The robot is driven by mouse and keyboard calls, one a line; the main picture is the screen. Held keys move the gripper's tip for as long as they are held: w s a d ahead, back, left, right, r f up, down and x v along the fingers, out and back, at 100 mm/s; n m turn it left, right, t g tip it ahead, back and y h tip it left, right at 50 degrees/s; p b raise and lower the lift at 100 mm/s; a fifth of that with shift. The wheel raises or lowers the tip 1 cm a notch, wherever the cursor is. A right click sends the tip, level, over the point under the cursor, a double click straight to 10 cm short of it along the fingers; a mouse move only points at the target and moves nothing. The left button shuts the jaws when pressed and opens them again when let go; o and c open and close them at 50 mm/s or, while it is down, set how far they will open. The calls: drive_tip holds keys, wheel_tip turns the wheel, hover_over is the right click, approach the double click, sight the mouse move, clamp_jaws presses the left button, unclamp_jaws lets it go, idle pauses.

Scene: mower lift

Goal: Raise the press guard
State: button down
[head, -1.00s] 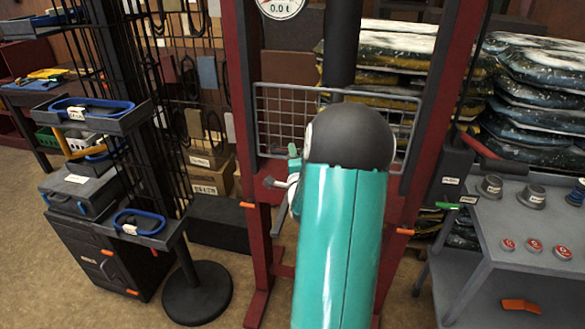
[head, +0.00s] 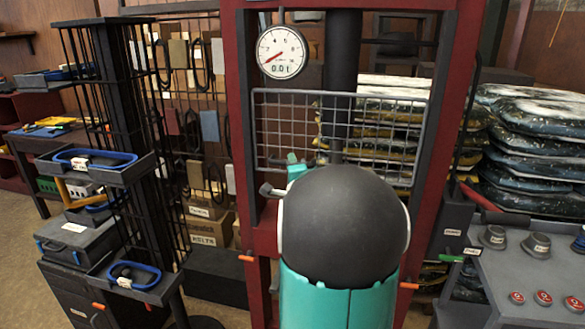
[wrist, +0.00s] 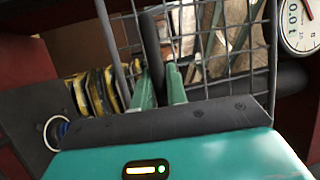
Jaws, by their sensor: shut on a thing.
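The press guard (head: 342,92) is a grey wire-mesh panel in a grey frame, across the dark red press frame (head: 238,130). Its top edge is a little below the round dial gauge (head: 282,52). My gripper (head: 293,162) is at the guard's lower left part, mostly hidden in the head view behind my own arm's dark rounded joint. In the wrist view my green fingers (wrist: 161,88) are close together around a dark bar beside the mesh (wrist: 210,40). They are shut on the guard; the exact contact is hard to see.
A grey cart (head: 535,275) with knobs and red buttons stands at the right. A black rack with trays (head: 105,165) is at the left. Stacked bags (head: 535,150) lie behind the press. A dark column (head: 340,80) runs down behind the mesh.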

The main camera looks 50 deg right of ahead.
drive_tip(key=c, duration=1.4)
unclamp_jaws()
drive_tip(key=shift+r, duration=0.15)
drive_tip(key=shift+s+a, duration=0.1)
drive_tip(key=v, duration=1.3)
drive_tip(key=shift+s+a+f, duration=0.15)
drive_tip(key=shift+a+f, duration=0.05)
